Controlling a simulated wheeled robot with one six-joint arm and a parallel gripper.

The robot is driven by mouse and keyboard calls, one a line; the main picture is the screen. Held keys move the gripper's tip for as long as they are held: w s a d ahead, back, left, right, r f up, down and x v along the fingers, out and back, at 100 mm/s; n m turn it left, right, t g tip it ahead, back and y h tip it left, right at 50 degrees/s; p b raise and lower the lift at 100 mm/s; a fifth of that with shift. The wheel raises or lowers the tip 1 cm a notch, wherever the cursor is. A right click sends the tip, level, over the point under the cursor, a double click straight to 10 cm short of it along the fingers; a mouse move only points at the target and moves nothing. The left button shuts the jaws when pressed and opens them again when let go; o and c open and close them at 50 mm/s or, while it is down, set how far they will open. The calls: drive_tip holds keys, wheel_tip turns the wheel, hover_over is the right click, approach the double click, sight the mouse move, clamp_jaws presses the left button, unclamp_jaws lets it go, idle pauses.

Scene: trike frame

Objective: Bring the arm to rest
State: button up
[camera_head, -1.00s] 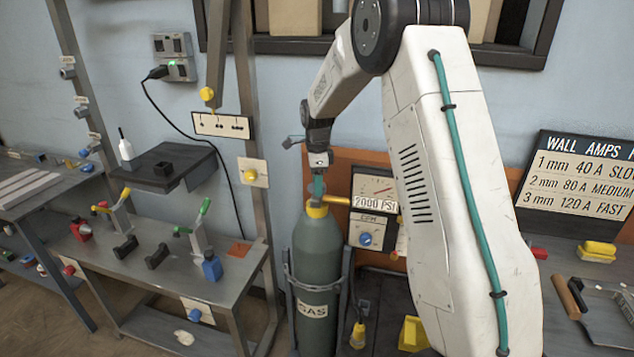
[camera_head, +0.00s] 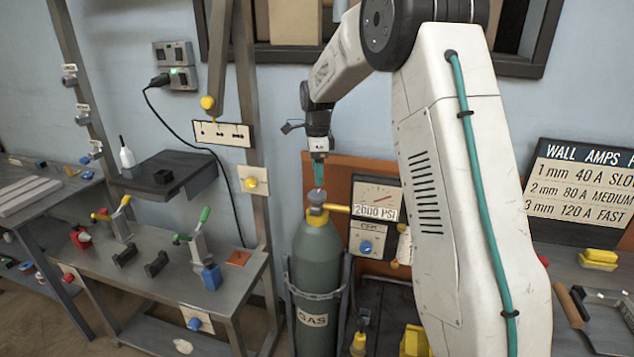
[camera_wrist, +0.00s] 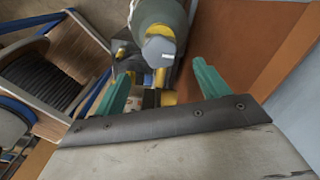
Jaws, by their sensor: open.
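My arm (camera_head: 460,170) is raised in front of the wall, with its last links hanging down above the gas cylinder. My gripper (camera_head: 319,184) points down just above the grey valve cap (camera_head: 317,214) of the green gas cylinder (camera_head: 318,265). In the wrist view, my gripper (camera_wrist: 160,88) shows two green fingers spread apart with nothing between them. The cylinder's cap (camera_wrist: 158,50) lies beyond the fingertips, apart from them.
The gauge panel (camera_head: 377,200) stands right of the cylinder. A workbench with clamps (camera_head: 150,285) is at left, below a small dark shelf (camera_head: 165,185). A slanted post (camera_head: 218,60) rises left of my gripper. A sign (camera_head: 580,185) stands at right.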

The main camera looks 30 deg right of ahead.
drive_tip(key=shift+r, duration=0.5)
drive_tip(key=shift+s+f+n, duration=0.1)
drive_tip(key=shift+n, duration=0.8)
drive_tip(key=s+a+r+n, duration=0.2)
drive_tip(key=s+a+n, duration=0.2)
drive_tip(key=s, duration=1)
drive_tip(key=s+a+r+n, duration=0.3)
drive_tip(key=s+a+n, duration=0.2)
drive_tip(key=s+n, duration=0.5)
drive_tip(key=s+a+r+n+t, duration=0.1)
drive_tip(key=s+a+r+n, duration=0.2)
drive_tip(key=s, duration=1.5)
drive_tip(key=shift+s+a+r+n, duration=0.15)
drive_tip(key=shift+s+a+n, duration=0.2)
drive_tip(key=shift+a+n, duration=1.15)
drive_tip(key=shift+d+n, duration=0.5)
